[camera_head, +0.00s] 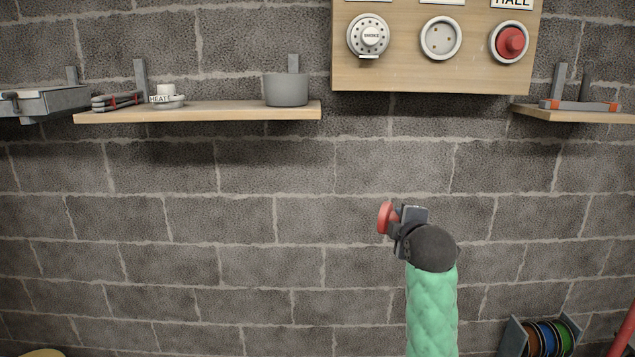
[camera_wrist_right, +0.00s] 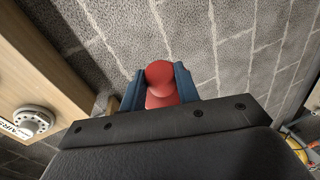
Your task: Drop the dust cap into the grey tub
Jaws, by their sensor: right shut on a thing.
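The red dust cap (camera_head: 385,217) is held in my right gripper (camera_head: 397,220), out in front of the block wall, below and to the right of the grey tub in the picture. In the right wrist view the cap (camera_wrist_right: 162,85) sits between the two blue fingers of the gripper (camera_wrist_right: 160,88), which are shut on it. The grey tub (camera_head: 286,90) stands upright near the right end of the left wooden shelf. Its inside is hidden from this angle. My left gripper is not in view.
The left shelf (camera_head: 215,112) also holds a white detector labelled HEAT (camera_head: 167,97) and a dark red-marked tool (camera_head: 117,101). A wooden board (camera_head: 436,78) with mounted devices hangs right of the tub. A right shelf (camera_head: 575,115) and cable reels (camera_head: 545,338) stand farther right.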

